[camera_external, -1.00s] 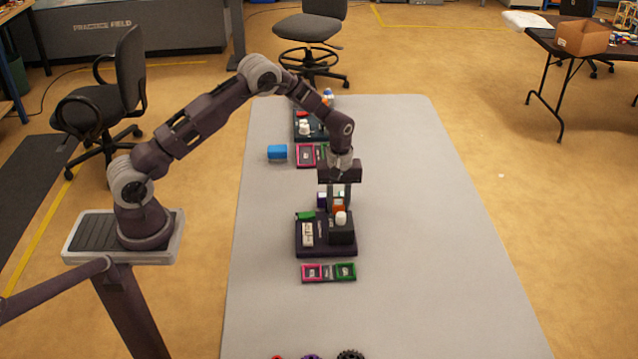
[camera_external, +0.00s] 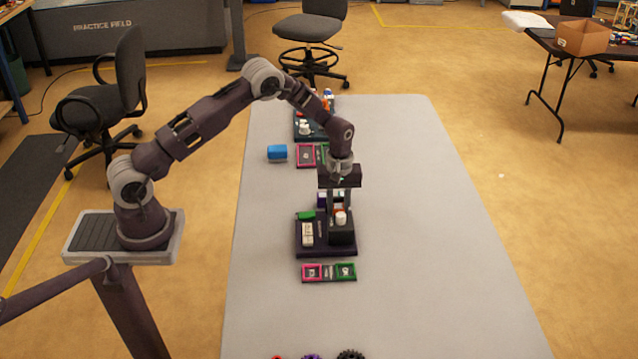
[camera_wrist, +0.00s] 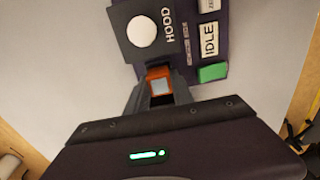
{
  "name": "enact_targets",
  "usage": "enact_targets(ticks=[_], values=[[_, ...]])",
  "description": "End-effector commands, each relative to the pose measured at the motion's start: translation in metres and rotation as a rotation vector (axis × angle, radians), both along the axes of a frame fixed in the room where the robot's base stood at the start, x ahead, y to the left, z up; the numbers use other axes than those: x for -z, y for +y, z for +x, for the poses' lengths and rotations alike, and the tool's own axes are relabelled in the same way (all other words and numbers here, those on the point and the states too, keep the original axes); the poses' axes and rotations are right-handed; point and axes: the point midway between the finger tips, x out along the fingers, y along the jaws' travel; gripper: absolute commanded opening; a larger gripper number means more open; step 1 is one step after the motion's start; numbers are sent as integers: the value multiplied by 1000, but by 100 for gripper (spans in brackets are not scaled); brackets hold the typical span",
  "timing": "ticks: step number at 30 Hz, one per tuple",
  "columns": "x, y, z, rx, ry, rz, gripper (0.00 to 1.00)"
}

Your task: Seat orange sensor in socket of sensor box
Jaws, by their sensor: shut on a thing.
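The orange sensor (camera_wrist: 159,82) is held between the fingers of my gripper (camera_wrist: 161,98) in the wrist view, with a pale square on its top face. In the external view my gripper (camera_external: 340,206) points straight down at the back of the sensor box (camera_external: 325,252). Only a sliver of orange shows there, behind the white knob (camera_external: 341,218) on the dark block. In the wrist view that block (camera_wrist: 122,22) is marked HOOD and lies just beyond the sensor. The socket is hidden, so I cannot tell how far the sensor sits in it.
The table's right side is clear.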

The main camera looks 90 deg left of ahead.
Motion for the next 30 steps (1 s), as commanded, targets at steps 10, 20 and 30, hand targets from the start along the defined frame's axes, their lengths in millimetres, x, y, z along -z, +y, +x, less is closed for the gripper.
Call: enact_targets(ticks=[10,20,30], values=[[0,0,0,2,0,0,0],[8,0,0,1,0,0,0],[8,0,0,0,0,0,0]])
